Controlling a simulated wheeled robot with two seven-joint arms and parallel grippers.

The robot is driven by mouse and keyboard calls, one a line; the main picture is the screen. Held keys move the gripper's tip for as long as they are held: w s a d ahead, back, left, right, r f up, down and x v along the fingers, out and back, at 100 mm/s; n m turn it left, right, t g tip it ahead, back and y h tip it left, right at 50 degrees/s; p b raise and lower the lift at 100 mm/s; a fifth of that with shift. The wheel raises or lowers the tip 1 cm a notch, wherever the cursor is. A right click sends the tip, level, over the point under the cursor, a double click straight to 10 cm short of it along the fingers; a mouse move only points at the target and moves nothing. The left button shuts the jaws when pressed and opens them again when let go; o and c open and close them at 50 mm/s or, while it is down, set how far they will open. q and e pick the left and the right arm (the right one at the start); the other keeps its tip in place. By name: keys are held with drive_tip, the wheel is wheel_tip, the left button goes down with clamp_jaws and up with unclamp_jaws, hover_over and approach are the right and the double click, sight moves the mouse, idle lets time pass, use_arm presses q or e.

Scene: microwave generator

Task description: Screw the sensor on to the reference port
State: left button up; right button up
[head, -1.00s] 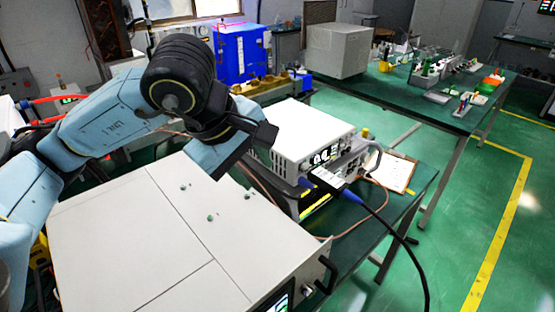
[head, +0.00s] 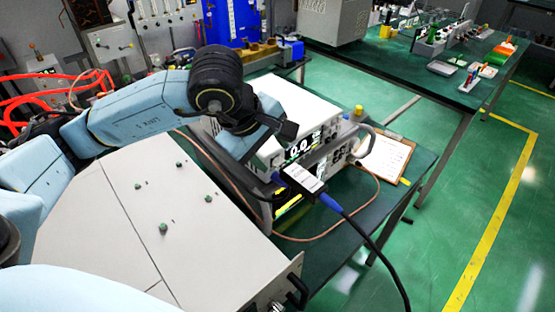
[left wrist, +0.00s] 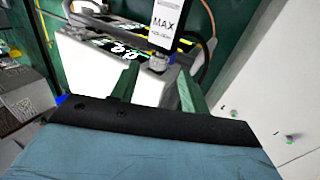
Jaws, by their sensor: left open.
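The sensor (head: 305,177) is a dark box with a white label and blue ends, in front of the white-topped instrument (head: 300,108). In the left wrist view the sensor (left wrist: 168,22) shows its "MAX" label and a silver knurled connector (left wrist: 158,62) at its near end. My left gripper (left wrist: 158,78) is open, its two green fingers pointing toward that connector, one to each side in the picture. I cannot tell whether they touch it. I cannot make out the reference port or whether the connector is seated. My right gripper is not in view.
A large pale cabinet (head: 120,215) with small green knobs stands in front. A black cable (head: 375,245) and a copper-coloured cable (head: 330,235) run around the instrument. A clipboard (head: 388,158) lies on the green bench right of it. The floor farther right is clear.

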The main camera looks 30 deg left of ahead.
sight(279, 162)
use_arm(q)
drive_tip(key=x, duration=0.4)
drive_tip(key=shift+w+d+f, duration=0.1)
drive_tip(key=shift+c, duration=1.6)
drive_tip(key=c, duration=0.7)
drive_tip(key=shift+o, duration=0.2)
drive_tip(key=shift+w+g, duration=0.2)
drive_tip(key=shift+g, duration=0.4)
drive_tip(key=shift+d+r+g+y+p, duration=0.1)
drive_tip(key=shift+r+g+y+p, duration=0.2)
drive_tip(key=shift+g+p, duration=0.1)
drive_tip(key=shift+w+f+g, duration=0.1)
drive_tip(key=shift+f+g, duration=0.05)
drive_tip(key=shift+g, duration=0.45)
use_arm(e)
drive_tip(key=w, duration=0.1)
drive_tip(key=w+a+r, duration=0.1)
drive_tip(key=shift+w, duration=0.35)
